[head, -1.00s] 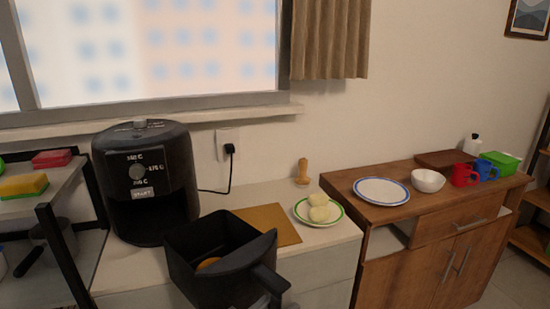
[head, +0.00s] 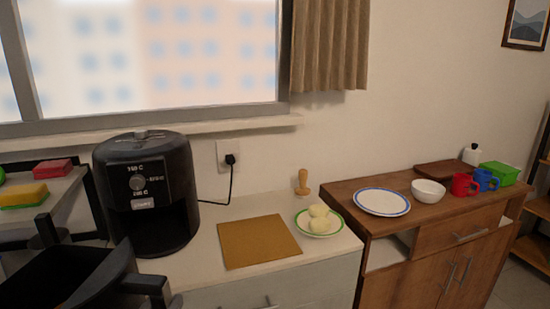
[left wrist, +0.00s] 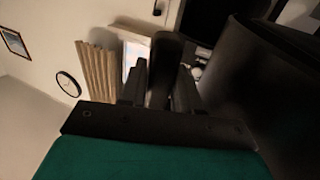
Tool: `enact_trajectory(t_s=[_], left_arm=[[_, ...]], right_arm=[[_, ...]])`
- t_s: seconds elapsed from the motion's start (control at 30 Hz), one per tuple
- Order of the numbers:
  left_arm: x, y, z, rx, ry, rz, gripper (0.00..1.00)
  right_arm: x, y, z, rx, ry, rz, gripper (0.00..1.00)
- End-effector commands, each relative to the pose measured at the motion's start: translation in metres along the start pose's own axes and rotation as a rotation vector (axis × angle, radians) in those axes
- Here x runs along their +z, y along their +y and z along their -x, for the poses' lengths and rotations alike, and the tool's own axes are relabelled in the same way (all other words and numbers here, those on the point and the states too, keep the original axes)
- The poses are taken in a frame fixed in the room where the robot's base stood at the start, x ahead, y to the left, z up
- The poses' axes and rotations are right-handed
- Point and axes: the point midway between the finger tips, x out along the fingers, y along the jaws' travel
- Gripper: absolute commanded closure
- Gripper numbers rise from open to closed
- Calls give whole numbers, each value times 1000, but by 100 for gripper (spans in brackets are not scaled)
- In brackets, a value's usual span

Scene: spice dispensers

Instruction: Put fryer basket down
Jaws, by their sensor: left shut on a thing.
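The black fryer basket (head: 103,279) is at the lower left of the head view, in front of the shelf and the air fryer, partly cut off by the picture edge. Its handle (head: 145,285) points right. My left gripper (left wrist: 160,80) is shut on the basket handle (left wrist: 166,55) in the left wrist view, with a finger on each side. The basket's dark wall (left wrist: 255,90) fills the right of that view. The black air fryer (head: 147,190) stands on the counter with its front opening empty. My right gripper is not in view.
A brown board (head: 258,241) lies bare on the white counter (head: 205,265). A plate with pale round food (head: 319,221) and a wooden pestle-like thing (head: 302,183) stand right of it. A shelf with sponges (head: 24,195) is at left. A wooden cabinet (head: 440,230) stands at right.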

Motion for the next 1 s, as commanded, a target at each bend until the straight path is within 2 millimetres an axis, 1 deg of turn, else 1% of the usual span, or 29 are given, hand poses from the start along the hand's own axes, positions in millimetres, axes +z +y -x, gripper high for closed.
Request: enact_trajectory(t_s=[0.03,0.17,0.37,0.53,0.67,1.0], left_arm=[[-1,-6,2,-18,5,-4,100],[0,-11,4,-35,7,-5,100],[-1,-10,4,-32,8,-6,100],[-7,-4,4,7,12,-8,100],[-16,10,6,81,13,-9,100],[-54,61,11,355,17,-6,100]], right_arm=[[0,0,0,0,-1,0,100],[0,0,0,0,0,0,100],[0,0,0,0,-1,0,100],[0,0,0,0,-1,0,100],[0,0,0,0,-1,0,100],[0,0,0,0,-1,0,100]])
